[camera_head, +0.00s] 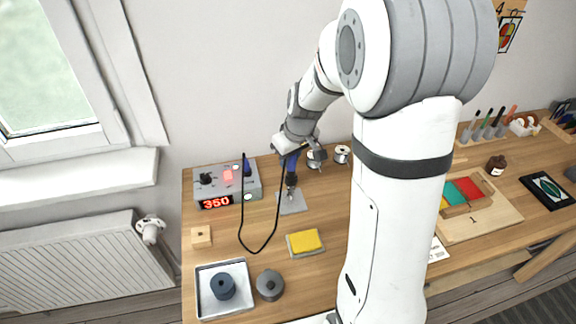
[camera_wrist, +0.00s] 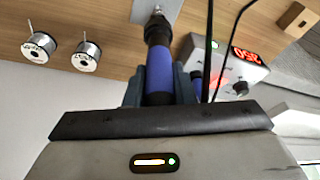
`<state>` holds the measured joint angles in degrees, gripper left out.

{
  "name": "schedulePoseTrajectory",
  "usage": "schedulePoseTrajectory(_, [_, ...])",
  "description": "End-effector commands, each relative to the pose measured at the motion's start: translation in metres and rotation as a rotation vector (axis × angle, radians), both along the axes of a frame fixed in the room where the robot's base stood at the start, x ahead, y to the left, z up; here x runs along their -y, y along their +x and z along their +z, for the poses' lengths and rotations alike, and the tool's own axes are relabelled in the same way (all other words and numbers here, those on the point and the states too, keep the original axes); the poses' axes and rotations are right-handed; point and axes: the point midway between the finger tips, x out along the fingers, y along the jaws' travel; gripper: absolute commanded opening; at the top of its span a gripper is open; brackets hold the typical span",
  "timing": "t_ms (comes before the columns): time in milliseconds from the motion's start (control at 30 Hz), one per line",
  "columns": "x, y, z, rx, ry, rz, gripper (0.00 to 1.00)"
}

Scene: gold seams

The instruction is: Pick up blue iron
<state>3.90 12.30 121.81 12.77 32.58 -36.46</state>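The blue iron (camera_head: 292,161) stands nearly upright over a small grey metal plate (camera_head: 296,203) on the wooden bench, its dark lower end close to the plate. I cannot tell whether it touches. My gripper (camera_head: 293,150) is at its blue handle from above. In the wrist view, the blue handle (camera_wrist: 159,72) lies between the two dark fingers of my gripper (camera_wrist: 159,90), which look closed against its sides. The metal plate (camera_wrist: 158,10) is beyond the iron's dark collar. The upper handle is hidden by my gripper.
A black cable (camera_head: 262,249) loops over the bench beside the grey station (camera_head: 214,183) with its red 350 display. Two solder spools (camera_wrist: 62,50) stand close to the iron. A yellow sponge (camera_head: 304,241) and a tray (camera_head: 236,272) lie nearer the front.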

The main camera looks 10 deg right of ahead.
Motion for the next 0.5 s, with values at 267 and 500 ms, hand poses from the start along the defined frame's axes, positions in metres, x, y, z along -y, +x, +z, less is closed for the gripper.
schedulePoseTrajectory(267, [0.0004,0.0002,0.0003,0.001,0.001,-0.001,0.00])
schedulePoseTrajectory(500, [0.0004,0.0002,0.0017,0.001,0.000,-0.001,0.00])
